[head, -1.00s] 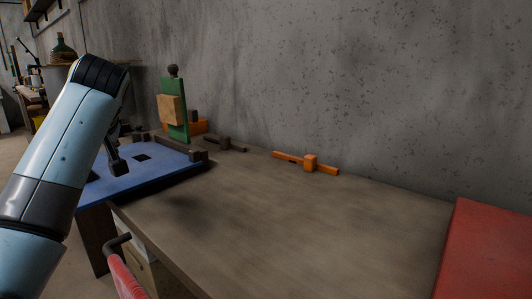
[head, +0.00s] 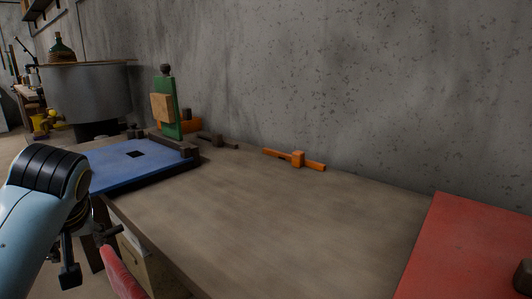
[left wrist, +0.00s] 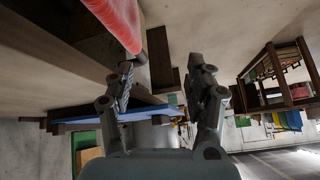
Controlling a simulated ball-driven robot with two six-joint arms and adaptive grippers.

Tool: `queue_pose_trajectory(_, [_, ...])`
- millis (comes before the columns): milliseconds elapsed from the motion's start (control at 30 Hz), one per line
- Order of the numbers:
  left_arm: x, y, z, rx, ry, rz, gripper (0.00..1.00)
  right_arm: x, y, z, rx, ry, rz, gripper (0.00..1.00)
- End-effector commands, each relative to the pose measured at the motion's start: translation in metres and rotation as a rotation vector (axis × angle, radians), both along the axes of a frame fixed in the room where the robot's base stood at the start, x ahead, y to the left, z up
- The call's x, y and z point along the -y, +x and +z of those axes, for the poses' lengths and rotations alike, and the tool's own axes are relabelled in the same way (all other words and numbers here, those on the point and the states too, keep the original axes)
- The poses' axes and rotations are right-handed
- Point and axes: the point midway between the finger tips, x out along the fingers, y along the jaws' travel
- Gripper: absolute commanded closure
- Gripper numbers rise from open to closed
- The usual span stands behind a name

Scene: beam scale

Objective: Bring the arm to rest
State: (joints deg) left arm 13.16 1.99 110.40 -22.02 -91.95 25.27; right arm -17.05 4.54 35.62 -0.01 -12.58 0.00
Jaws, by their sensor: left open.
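My left arm (head: 40,215) comes in from the left. Its gripper (head: 88,255) hangs low beside the table's left front edge, apart from the blue board, with nothing seen between its fingers. In the left wrist view the two fingers (left wrist: 163,80) stand apart and the gap is empty. My right gripper does not show in either view. On the table, a green upright (head: 169,118) with a wooden block (head: 161,108) stands at the back. An orange bar with a block (head: 298,158) and a dark bar with a block (head: 217,140) lie near the wall.
The blue board (head: 115,158) with a dark square hole lies at the table's left end. A red panel (head: 465,250) lies at the right. A red rounded object (head: 120,275) is close to my left gripper. The middle of the table (head: 265,205) is clear. A grey drum (head: 90,95) stands behind.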

Motion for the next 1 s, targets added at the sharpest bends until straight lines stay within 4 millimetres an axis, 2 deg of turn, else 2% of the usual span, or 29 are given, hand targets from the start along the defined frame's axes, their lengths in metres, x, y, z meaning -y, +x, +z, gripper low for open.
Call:
queue_pose_trajectory(33, [0.003,-0.023,-0.015,-0.035,-0.003,-0.038,0.46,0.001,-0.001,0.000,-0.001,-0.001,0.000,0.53])
queue_pose_trajectory(100, [0.009,-0.055,-0.033,-0.083,-0.014,-0.106,0.46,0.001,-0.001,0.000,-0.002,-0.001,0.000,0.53])
queue_pose_trajectory(200, [0.018,-0.106,-0.053,-0.151,-0.030,-0.210,0.46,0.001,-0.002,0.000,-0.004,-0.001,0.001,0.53])
queue_pose_trajectory(300, [0.028,-0.148,-0.063,-0.202,-0.049,-0.302,0.46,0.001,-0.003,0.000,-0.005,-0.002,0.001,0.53])
queue_pose_trajectory(500, [0.044,-0.211,-0.070,-0.278,-0.082,-0.442,0.46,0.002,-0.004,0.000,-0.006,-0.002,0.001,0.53])
queue_pose_trajectory(800, [0.066,-0.284,-0.064,-0.355,-0.133,-0.608,0.46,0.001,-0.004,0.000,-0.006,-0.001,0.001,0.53])
queue_pose_trajectory(833, [0.066,-0.286,-0.067,-0.361,-0.136,-0.618,0.46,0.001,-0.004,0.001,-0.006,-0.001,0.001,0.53])
queue_pose_trajectory(1000, [0.062,-0.276,-0.110,-0.374,-0.140,-0.605,0.46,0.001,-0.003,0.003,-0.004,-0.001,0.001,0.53])
